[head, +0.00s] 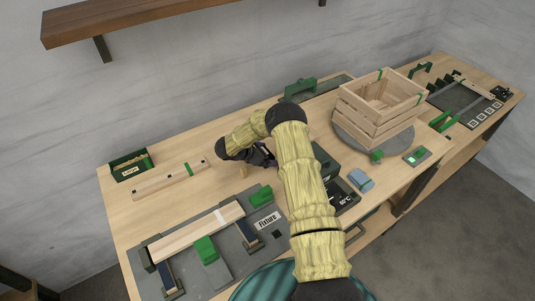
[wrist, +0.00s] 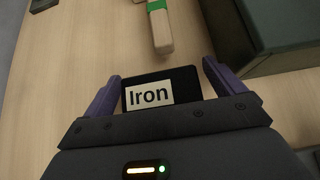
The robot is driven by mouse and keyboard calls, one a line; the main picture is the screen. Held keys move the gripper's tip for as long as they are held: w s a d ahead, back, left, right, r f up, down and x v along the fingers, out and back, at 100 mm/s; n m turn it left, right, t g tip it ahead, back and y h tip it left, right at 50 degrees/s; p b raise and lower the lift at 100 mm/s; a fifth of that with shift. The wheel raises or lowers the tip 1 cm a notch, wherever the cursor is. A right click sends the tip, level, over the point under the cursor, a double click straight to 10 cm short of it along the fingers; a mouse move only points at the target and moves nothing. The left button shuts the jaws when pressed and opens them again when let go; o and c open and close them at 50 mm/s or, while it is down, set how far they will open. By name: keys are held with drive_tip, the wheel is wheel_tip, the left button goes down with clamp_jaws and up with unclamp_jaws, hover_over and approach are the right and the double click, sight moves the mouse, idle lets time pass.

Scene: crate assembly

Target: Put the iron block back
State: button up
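A dark block with a white label reading "Iron" (wrist: 150,92) sits between the two fingers of my gripper (wrist: 162,88) in the wrist view. The fingers lie close along its left and right sides, and my gripper appears shut on it. In the head view my gripper (head: 263,156) is over the middle of the workbench, left of a dark green box (head: 325,163). My arm hides part of that area, and the block cannot be made out clearly there.
A wooden crate (head: 365,120) stands on a round grey plate at the right. A fixture board (head: 225,262) with a wooden slat lies at front left. A grey-blue block (head: 361,180) lies right of my arm. Bare tabletop (head: 215,188) shows left of my gripper.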

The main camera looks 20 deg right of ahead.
drive_tip(key=shift+r, duration=0.1)
drive_tip(key=b+v, duration=0.3)
drive_tip(key=v, duration=0.9)
idle(0.4)
